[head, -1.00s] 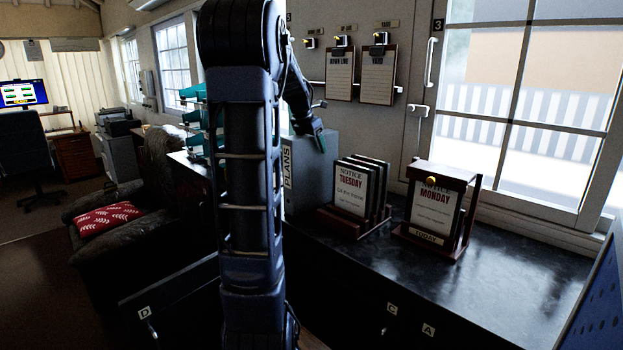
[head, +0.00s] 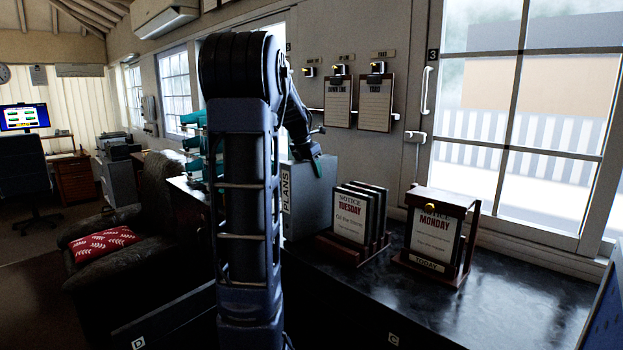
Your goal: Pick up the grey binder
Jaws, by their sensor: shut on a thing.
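The grey binder (head: 313,208) stands upright on the dark counter, with a "PLANS" label on its spine. My arm hides part of its left side. My gripper (head: 317,168) is at the binder's top edge, pointing down, and is shut on it. The fingertips are small and partly hidden here. I cannot tell whether the binder's base is clear of the counter.
A rack of notice cards (head: 358,222) stands just right of the binder. A wooden "MONDAY" notice stand (head: 436,235) is further right. Clipboards (head: 375,103) hang on the wall behind. The counter (head: 500,290) is bare at the front right. An armchair (head: 150,235) stands at left.

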